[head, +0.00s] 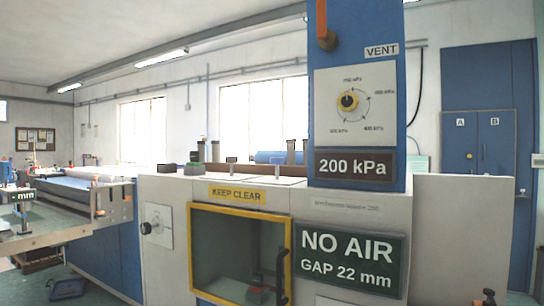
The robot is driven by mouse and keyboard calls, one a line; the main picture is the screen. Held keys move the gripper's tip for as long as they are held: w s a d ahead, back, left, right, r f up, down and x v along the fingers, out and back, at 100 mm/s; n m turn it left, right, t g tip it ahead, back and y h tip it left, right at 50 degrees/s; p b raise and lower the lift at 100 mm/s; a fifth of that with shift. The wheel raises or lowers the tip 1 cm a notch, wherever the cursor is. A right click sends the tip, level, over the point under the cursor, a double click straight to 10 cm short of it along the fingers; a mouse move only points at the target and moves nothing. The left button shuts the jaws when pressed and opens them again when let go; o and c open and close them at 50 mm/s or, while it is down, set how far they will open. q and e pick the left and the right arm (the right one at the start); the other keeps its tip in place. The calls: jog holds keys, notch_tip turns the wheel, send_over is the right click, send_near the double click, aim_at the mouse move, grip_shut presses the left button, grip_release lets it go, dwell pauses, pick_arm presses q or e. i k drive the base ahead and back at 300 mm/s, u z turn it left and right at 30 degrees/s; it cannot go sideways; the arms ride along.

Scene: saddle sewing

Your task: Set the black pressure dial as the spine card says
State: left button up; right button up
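I cannot tell which mark the dial points to. A dark display (354,167) below it reads "200 kPa". I cannot make out a card that is clearly the spine card. Neither of my grippers shows in the head view.
An orange-red lever (326,38) sits above the panel, beside a "VENT" label (381,51). A sign (349,258) reads "NO AIR GAP 22 mm". A yellow-framed window (238,255) lies under a "KEEP CLEAR" label (237,195). Another dial plate (158,226) is at left.

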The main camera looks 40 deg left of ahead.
aim_at(230, 160)
jog(key=z, duration=2.3)
jog(key=k, duration=1.95)
jog(key=u, duration=2.65)
